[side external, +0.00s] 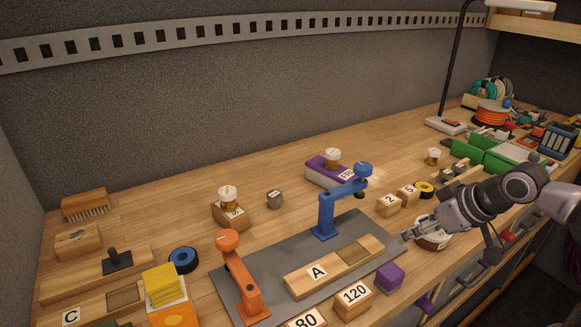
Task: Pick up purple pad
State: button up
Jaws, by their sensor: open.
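A small purple block (390,277), which looks like the purple pad, sits at the right end of the grey mat, beside the wooden block marked 120 (353,297). A second purple item (318,170) lies farther back with a white label and a small jar on it. My gripper (406,237) reaches in from the right, with its fingers pointing left. It is open and looks empty, above and a little right of the purple block in the picture. A round white-and-brown container (433,240) shows just behind or under the gripper and is partly hidden.
A blue clamp (328,210) and an orange clamp (238,272) stand on the grey mat (290,238), with wooden block A (318,271) between them. Blocks 2 (389,203) and 5 (409,192) stand behind the gripper. Drawers with a purple handle (424,303) lie below the bench's front edge.

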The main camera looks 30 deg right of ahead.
aim_at(392, 270)
jog(key=shift+o, duration=0.5)
jog(key=shift+a+r+n+g, duration=0.25)
jog(key=shift+a+n+g, duration=0.2)
jog(key=shift+n, duration=0.35)
jog(key=a+r+n+g, duration=0.1)
jog(key=a+n+g, duration=0.1)
jog(key=n, duration=0.3)
jog(key=s+a+r+n+g, duration=0.1)
jog(key=a+n, duration=0.1)
jog(key=n, duration=0.3)
jog(key=s+a+r+n+g, duration=0.1)
jog(key=a+r+n+g, duration=0.1)
jog(key=a+n, duration=0.1)
jog(key=shift+a+n+g, duration=0.1)
jog(key=shift+n+g, duration=0.25)
jog(key=shift+n, duration=0.55)
jog(key=shift+s+a+r+n+g, duration=0.2)
jog(key=shift+a+r+n+g, duration=0.1)
jog(key=shift+n, duration=0.4)
jog(key=shift+w+f, duration=0.15)
jog(key=shift+f, duration=5.25)
jog(key=c, duration=1.3)
